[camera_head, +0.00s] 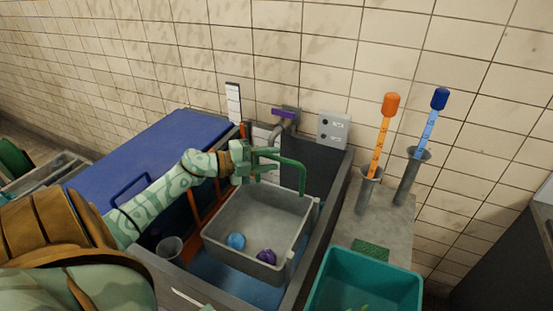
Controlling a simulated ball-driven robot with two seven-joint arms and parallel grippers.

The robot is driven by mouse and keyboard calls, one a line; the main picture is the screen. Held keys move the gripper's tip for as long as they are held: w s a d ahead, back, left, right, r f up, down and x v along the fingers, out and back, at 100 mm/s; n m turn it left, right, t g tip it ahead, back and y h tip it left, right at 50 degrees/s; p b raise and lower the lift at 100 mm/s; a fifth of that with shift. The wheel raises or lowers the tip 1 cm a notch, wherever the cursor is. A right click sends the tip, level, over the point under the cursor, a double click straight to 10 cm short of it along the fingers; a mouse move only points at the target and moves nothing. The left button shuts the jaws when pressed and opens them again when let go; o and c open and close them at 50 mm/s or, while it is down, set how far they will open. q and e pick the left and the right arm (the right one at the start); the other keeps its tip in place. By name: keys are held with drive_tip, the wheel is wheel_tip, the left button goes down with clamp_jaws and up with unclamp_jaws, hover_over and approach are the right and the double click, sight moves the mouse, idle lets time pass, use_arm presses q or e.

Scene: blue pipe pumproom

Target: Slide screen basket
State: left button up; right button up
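The screen basket is a grey open tub (245,262) with a green bent handle (303,175) over its back edge. It sits in the grey-walled trough, slightly tilted in the picture. A blue ball (236,241) and a purple lumpy ball (266,257) lie on its floor. My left gripper (262,163) is at the left part of the handle, above the basket's back left corner. Its green fingers blend with the handle, so I cannot tell whether they are closed on it. My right gripper is not in view.
A blue lid (150,150) lies left of the trough. A teal bin (365,285) stands at front right. Orange (382,130) and blue (433,120) gauges stand in grey holders on the right ledge. A grey cup (170,248) is left of the basket. A tiled wall closes the back.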

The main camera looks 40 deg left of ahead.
sight(277, 196)
use_arm(q)
drive_tip(key=shift+x, duration=1.25)
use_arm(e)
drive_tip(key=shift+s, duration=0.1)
